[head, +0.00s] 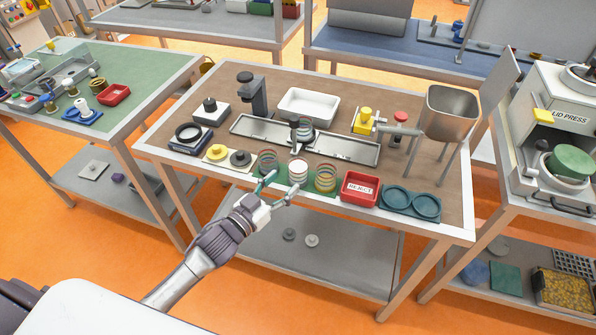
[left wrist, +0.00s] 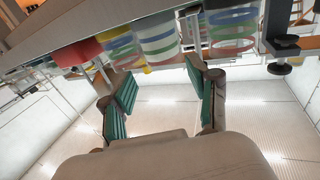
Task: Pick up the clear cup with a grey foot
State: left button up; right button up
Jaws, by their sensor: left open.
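Three clear banded cups stand in a row on a green mat at the table's front: a left cup (head: 267,161), a middle cup (head: 298,171) with white inside, and a right cup (head: 325,179) with yellowish bands. Another clear cup (head: 306,130) stands at the fixture on the metal tray. I cannot tell which has a grey foot. My left gripper (head: 281,187) is open and empty, just in front of the left and middle cups. In the left wrist view, its fingers (left wrist: 148,78) point toward the middle cup (left wrist: 158,38); the left cup (left wrist: 232,28) is at right.
A red reject bin (head: 360,188) and a blue-grey double-ring holder (head: 411,203) lie right of the cups. Yellow and grey discs (head: 228,155) lie left. Behind are a long metal tray (head: 345,149), a white tray (head: 308,104) and a metal hopper (head: 449,112).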

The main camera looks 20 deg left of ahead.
aim_at(292, 172)
pick_arm(q)
jog(key=shift+x, duration=0.9)
jog(key=x, duration=0.1)
jog(key=p+x, duration=0.1)
jog(key=x, duration=0.1)
jog(key=p+x, duration=0.1)
jog(key=x, duration=0.1)
jog(key=shift+a+r, duration=0.2)
jog(key=shift+r, duration=0.05)
jog(key=shift+w+f, duration=0.1)
jog(key=shift+w, duration=0.1)
jog(key=shift+s, duration=0.1)
jog(key=shift+c, duration=0.5)
jog(key=c, duration=0.8)
jog(key=shift+c, duration=0.2)
